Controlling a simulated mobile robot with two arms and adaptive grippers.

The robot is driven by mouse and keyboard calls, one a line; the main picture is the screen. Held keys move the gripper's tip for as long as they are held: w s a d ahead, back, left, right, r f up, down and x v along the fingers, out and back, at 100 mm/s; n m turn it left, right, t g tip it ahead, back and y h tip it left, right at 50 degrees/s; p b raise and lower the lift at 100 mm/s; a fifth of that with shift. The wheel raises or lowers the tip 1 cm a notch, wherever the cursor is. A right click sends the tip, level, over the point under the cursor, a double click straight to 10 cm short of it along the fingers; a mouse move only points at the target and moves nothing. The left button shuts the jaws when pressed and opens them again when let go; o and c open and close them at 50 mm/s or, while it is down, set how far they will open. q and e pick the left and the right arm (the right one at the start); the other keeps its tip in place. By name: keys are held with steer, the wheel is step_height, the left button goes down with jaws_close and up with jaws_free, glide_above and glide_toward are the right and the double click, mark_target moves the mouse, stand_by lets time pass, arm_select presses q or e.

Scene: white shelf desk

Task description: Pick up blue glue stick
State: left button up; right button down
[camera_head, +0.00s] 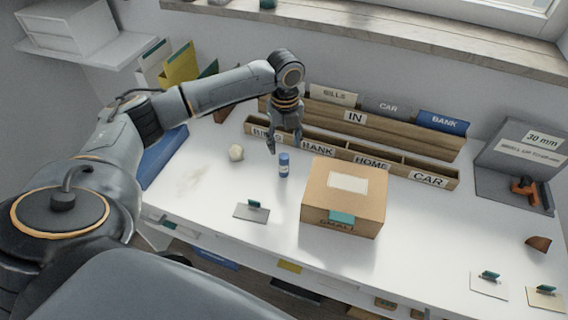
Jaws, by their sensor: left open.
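The blue glue stick (284,167) stands upright on the white desk, just left of the cardboard box. My left gripper (284,148) points down from above, a little behind and above the glue stick. Its fingers are open and nothing shows between them. The glue stick stands apart from the gripper in the picture. My right gripper is not in view.
A cardboard box (357,196) stands close to the right of the glue stick. A wooden letter organizer (400,138) stands behind. A small pale round object (236,152) lies to the left, and a card with a clip (252,212) in front. The right desk (430,232) has free room.

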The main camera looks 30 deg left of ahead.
mark_target(284, 155)
arm_select(q)
steer(key=shift+f, duration=0.35)
steer(key=f, duration=0.1)
steer(key=f+p, duration=0.1)
steer(key=f, duration=0.2)
steer(key=shift+s+f, duration=0.1)
steer(key=shift+s, duration=0.25)
steer(key=shift+f, duration=0.35)
steer(key=shift+w+f, duration=0.1)
jaws_close()
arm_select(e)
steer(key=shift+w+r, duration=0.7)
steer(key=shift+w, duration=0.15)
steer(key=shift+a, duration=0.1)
